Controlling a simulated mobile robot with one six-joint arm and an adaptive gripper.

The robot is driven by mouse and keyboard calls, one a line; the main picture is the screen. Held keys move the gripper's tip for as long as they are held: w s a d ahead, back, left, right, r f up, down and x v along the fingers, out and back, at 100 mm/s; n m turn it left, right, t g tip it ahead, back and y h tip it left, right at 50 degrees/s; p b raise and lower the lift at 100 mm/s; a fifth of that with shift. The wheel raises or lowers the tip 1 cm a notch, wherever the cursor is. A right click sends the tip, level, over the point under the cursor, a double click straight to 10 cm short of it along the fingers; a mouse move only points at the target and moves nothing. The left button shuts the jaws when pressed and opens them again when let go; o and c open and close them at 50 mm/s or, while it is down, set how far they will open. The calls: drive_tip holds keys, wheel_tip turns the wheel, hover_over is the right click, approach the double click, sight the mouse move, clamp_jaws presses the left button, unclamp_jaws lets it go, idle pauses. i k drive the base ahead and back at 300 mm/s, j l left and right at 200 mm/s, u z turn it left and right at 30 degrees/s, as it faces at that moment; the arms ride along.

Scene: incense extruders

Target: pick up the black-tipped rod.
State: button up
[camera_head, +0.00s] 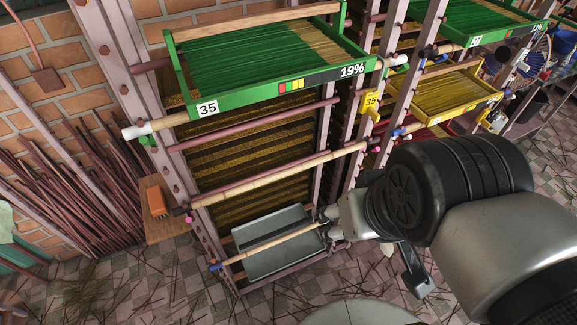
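A pale wooden rod (285,172) with a dark, seemingly black left tip lies slanted across the front of the rack at mid height. Its right end reaches a rack post. Another pale rod (270,244) with a blue left tip lies lower, across the grey tray. My gripper (328,223) is at the right end of this lower rod, below the dark-tipped rod and apart from it. The fingers are small and partly hidden by my wrist, so I cannot tell whether they are open or shut on the lower rod.
A green tray (187,104) of incense sticks sits above, with a white-tipped rod (160,124) below it. A grey tray (252,270) stands low in the rack. Rack posts (410,85) flank the bay. An orange block (155,201) rests on a wooden ledge at left.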

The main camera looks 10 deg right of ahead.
sight(225, 194)
drive_tip(key=z, duration=0.6)
drive_tip(key=i+j+z, duration=0.1)
drive_tip(key=j+z, duration=1.05)
drive_tip(key=k+j, duration=0.05)
